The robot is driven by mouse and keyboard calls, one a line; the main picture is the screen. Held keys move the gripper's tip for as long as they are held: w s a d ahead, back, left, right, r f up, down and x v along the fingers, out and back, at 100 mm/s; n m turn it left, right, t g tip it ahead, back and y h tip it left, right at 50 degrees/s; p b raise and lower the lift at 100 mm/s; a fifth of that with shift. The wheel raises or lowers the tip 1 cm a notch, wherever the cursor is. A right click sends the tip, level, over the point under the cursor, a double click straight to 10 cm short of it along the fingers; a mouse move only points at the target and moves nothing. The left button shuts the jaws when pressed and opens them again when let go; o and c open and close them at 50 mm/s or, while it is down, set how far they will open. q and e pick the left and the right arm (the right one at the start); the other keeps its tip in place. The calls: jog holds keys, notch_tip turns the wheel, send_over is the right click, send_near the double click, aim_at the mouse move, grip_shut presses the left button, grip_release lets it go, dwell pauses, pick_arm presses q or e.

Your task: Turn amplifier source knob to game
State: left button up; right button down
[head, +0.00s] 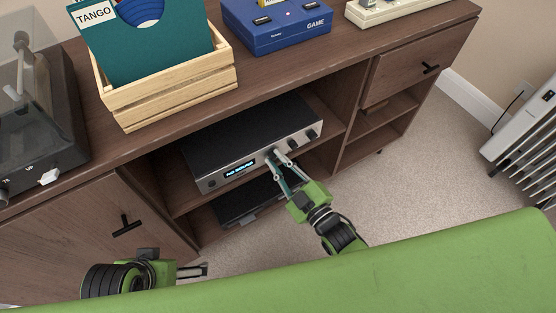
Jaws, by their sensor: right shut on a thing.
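The amplifier (225,143) is a black-topped box with a silver front, standing in the open middle shelf of the brown cabinet. Its small lit display (240,168) shows blue text too small to read surely. Two dark knobs show at the right of its front, a nearer one (293,144) and one at the far end (312,134). My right gripper (277,155) reaches in from below and is shut on a knob left of these; its fingers hide most of that knob. My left gripper (192,271) is low at the left, away from the amplifier; its jaw gap is unclear.
The cabinet top (270,72) overhangs the shelf and holds a wooden record crate (180,92), a blue game console (285,32) and a turntable (35,110). Another dark device (235,207) lies on the shelf below. A white radiator (525,130) stands at the right. Carpet is clear in front.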

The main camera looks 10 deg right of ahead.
jog(key=m+p, duration=0.1)
jog(key=m, duration=0.2)
jog(key=m+p, duration=0.1)
jog(key=m, duration=0.4)
jog(key=shift+m, duration=0.3)
pick_arm(q)
jog(key=shift+p+x, duration=0.4)
jog(key=shift+x, duration=2.25)
pick_arm(e)
jog(key=shift+m+t, duration=0.3)
jog(key=shift+m, duration=0.9)
pick_arm(q)
jog(key=shift+s+d+f, duration=0.1)
jog(key=shift+s+f, duration=0.05)
pick_arm(e)
jog(key=c, duration=2)
grip_release()
jog(key=shift+o, duration=0.2)
